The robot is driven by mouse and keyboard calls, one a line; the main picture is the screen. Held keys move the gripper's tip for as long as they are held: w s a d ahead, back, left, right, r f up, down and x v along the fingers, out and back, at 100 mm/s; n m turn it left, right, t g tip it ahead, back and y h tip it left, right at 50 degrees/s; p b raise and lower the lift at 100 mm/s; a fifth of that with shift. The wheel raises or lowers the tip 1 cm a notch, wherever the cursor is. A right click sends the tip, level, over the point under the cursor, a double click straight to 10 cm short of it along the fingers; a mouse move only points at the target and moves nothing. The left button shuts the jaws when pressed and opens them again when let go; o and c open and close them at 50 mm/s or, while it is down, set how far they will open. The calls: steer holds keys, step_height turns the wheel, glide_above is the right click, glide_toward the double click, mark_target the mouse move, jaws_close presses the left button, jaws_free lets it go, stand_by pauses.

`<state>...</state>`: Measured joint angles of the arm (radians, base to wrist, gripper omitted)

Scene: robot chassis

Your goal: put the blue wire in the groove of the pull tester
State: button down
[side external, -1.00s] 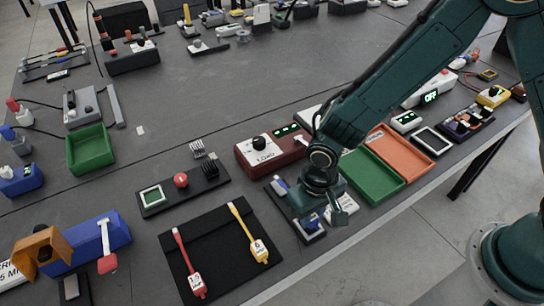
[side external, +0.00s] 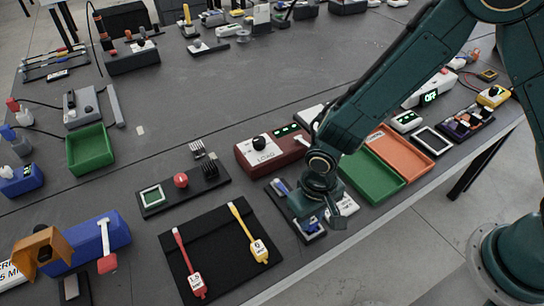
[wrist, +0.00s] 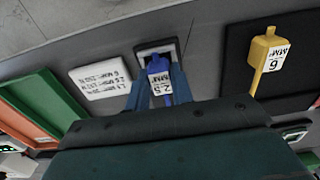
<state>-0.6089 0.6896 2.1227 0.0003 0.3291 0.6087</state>
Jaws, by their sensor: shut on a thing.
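The blue wire (wrist: 158,66) with its white 2.5 tag shows between the two fingers of my gripper (wrist: 160,86) in the wrist view. My gripper is shut on it, above a dark holder with a pale frame. In the side view my gripper (side external: 320,214) is low over that dark holder (side external: 283,188) near the table's front edge, and largely hides the wire there. The pull tester appears to be the black base (side external: 165,205) with a green-framed screen, a red button and two slotted posts (side external: 209,169), left of my gripper. Its groove is too small to make out.
A black mat (side external: 205,240) with a red wire (side external: 186,260) and a yellow wire (side external: 245,230) lies left of my gripper. A maroon LOAD box (side external: 247,164) stands behind. A white card (side external: 347,204) and a green tray (side external: 372,178) are to the right.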

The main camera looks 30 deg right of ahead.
steer(key=shift+f, duration=0.3)
steer(key=c, duration=1.1)
jaws_free()
steer(key=shift+c, duration=0.2)
steer(key=shift+r, duration=0.15)
step_height(320, 180, up, 14)
steer(key=shift+f, duration=0.2)
